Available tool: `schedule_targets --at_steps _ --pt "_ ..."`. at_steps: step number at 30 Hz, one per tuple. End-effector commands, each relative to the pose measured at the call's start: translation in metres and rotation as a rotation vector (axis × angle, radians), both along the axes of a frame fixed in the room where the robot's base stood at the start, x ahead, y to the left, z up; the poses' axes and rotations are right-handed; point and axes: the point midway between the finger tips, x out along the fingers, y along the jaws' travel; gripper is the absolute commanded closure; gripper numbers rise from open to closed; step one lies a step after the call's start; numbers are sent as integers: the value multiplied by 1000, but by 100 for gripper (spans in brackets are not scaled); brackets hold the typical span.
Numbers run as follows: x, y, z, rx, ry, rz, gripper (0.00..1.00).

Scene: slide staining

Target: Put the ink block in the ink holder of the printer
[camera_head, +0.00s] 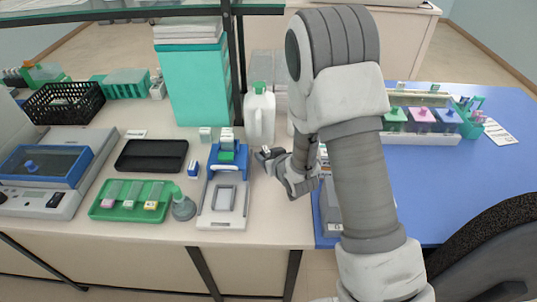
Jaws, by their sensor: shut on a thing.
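The printer (208,213) is a white flat device with a blue holder section (212,166) at its back, standing left of my gripper. Small pale and green blocks (226,155) sit at that holder section. My gripper (268,154) points left, just right of the printer's back part and apart from it. It is shut on a small block at its fingertips, which I take to be the ink block (266,150). Only a small pale and dark bit of it shows; the fingers hide the rest. My forearm covers the area to the right.
A white jug (260,117) with a green cap stands close behind my gripper. A small blue-and-white block (193,169) and a black tray (151,155) lie left of the printer. A green rack (106,211) and grey funnel-like piece (182,208) stand front left.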

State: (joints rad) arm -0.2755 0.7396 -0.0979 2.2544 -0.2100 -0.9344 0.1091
Motion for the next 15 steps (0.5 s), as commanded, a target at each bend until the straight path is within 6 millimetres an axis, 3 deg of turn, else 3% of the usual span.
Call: schedule_targets --at_steps 13,14,15 --pt "0 0 -6 1 -2 0 93" --pt "0 0 -5 1 -2 0 35" --pt "0 0 -4 0 -1 0 27"
